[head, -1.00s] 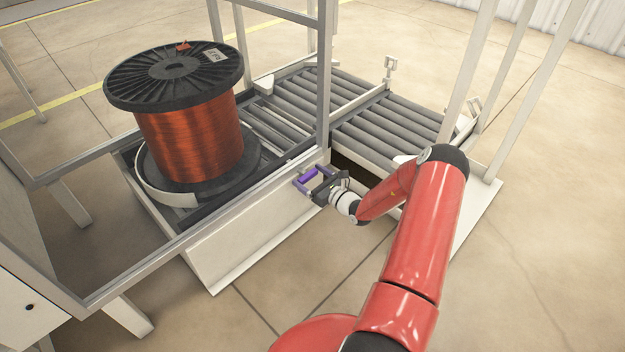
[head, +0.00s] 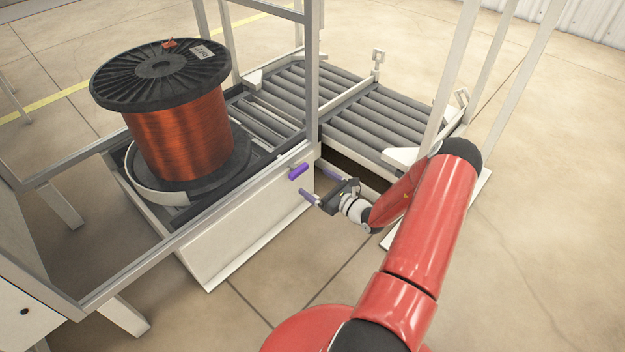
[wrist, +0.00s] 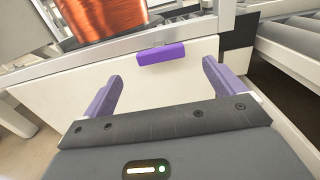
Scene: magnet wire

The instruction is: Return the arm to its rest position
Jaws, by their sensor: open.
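My red arm reaches in from the lower right in the head view. My gripper (head: 318,184) is open and empty, its two purple fingers spread apart. It is in front of the white side panel of the conveyor, near the gap beside the rollers. A purple handle (head: 298,171) is fixed on that panel, just ahead of the fingers and apart from them. In the wrist view the handle (wrist: 161,54) lies ahead, between the lines of the two fingers (wrist: 160,85), with clear space around it.
A large spool of copper wire (head: 180,140) with black flanges stands on the conveyor frame at left. A roller conveyor (head: 375,122) lies behind my gripper. Upright posts (head: 460,75) stand close to my arm at right. Open floor (head: 545,260) is at the right.

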